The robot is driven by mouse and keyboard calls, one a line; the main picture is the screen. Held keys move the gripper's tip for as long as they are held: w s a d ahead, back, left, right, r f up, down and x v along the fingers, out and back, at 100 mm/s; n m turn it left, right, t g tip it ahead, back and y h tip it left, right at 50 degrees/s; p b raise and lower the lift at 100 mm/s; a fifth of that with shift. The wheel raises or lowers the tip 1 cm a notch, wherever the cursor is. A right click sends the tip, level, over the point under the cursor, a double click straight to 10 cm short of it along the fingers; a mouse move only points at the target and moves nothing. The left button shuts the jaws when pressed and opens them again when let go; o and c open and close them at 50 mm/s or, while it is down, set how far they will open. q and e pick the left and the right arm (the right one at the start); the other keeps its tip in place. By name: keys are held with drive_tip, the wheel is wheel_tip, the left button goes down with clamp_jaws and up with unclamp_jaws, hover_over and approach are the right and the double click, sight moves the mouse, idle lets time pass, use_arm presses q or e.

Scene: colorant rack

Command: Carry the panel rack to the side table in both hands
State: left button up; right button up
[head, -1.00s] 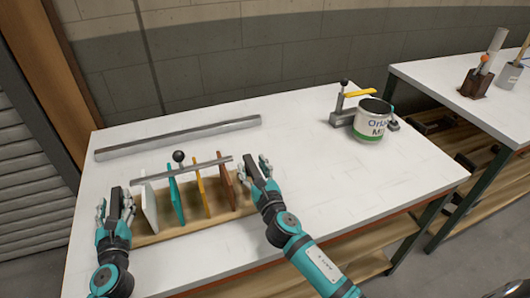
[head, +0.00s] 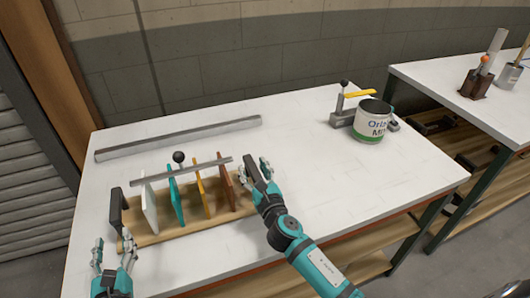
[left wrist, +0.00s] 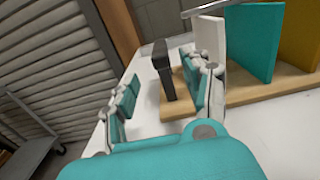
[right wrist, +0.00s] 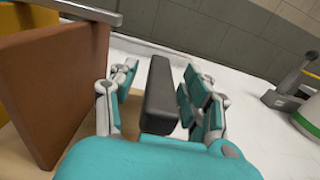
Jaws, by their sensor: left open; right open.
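The panel rack (head: 213,224) is a wooden base on the white table, holding upright white (head: 149,207), teal (head: 176,202), orange (head: 201,190) and brown (head: 226,187) panels under a grey bar. A dark handle (head: 117,210) stands at its left end. My left gripper (head: 114,254) is open and empty, in front of and left of that handle; the left wrist view shows the handle (left wrist: 163,72) beyond the fingers. My right gripper (head: 257,172) is open at the right end, its fingers on either side of the other dark handle (right wrist: 160,95) in the right wrist view.
A long grey bar (head: 180,138) lies behind the rack. A labelled can (head: 371,122) and a clamp with a yellow lever (head: 357,94) stand at the back right. A second white table (head: 435,75) is at the right. The table's middle is clear.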

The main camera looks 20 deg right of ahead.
drive_tip(key=s, duration=1.1)
drive_tip(key=shift+s, duration=0.2)
